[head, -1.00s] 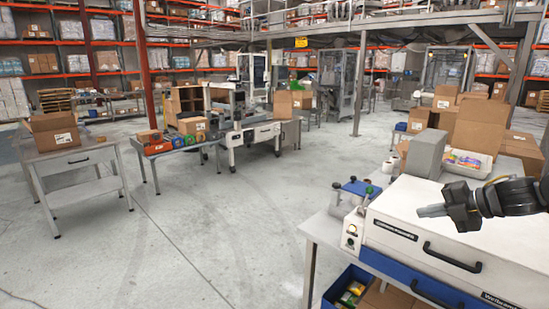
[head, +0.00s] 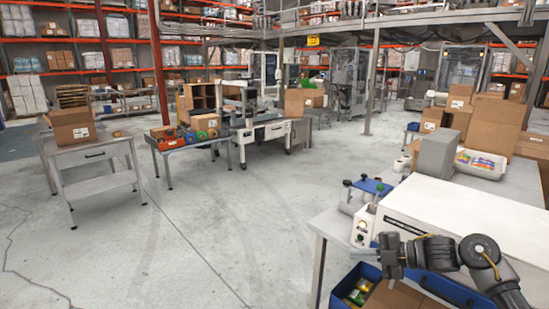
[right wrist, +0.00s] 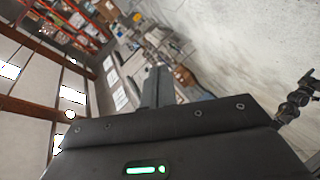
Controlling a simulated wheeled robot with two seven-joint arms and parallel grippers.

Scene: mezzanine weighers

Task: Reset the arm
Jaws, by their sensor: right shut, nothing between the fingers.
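My right gripper (head: 389,256) is in front of the white machine's left end in the head view, with nothing in its jaws. The black arm (head: 440,252) behind it is bent and comes in from the lower right. In the right wrist view the fingers (right wrist: 157,86) are together and empty, pointing out over the floor. A dark jointed arm (right wrist: 295,102) shows at the right edge of that view. It seems to be my left arm, too small to read its jaws. My left gripper does not show in the head view.
The white machine (head: 455,212) stands on a bench at the right. A blue bin (head: 343,280) with small packs is below it. A grey table (head: 97,158) with a carton (head: 72,128) stands at the left. The floor between (head: 220,220) is clear.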

